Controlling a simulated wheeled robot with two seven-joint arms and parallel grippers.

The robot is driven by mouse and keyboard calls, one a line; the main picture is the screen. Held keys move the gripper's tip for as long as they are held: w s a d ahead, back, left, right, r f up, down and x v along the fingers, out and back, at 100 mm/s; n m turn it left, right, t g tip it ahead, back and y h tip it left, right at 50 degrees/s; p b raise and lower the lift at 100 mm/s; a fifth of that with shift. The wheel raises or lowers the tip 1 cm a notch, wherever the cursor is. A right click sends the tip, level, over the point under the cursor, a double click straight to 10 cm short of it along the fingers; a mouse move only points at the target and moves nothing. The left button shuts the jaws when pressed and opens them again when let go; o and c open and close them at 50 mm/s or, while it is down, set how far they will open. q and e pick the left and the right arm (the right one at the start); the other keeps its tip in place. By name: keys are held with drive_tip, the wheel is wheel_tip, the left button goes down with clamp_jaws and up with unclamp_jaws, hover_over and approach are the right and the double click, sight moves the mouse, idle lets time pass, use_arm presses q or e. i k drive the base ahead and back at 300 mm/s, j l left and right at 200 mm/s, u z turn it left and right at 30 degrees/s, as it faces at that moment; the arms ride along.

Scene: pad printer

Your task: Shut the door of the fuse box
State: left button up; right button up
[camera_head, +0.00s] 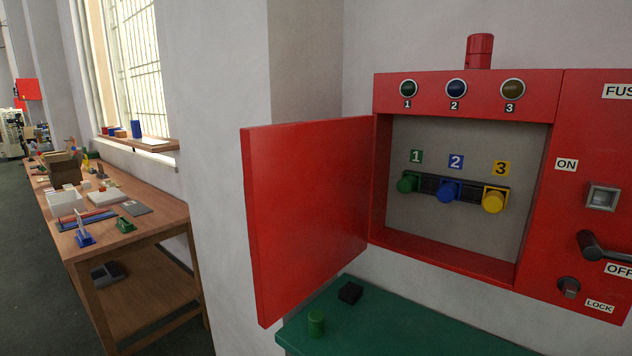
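The red fuse box (468,95) hangs on the white wall at the right of the head view. Its red door (308,205) is hinged on the left side and stands wide open, swung out toward me. Inside the box, a green fuse (407,183), a blue fuse (447,191) and a yellow fuse (493,201) sit in a row under labels 1, 2 and 3. Neither of my grippers is in view.
A lever handle (600,246) sticks out at the right. A cluttered wooden workbench (160,218) stands at the left.

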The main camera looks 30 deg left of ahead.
sight(307, 184)
drive_tip(key=j+z, duration=0.35)
drive_tip(key=j, duration=0.7)
drive_tip(key=j+z, duration=0.35)
drive_tip(key=j, duration=0.7)
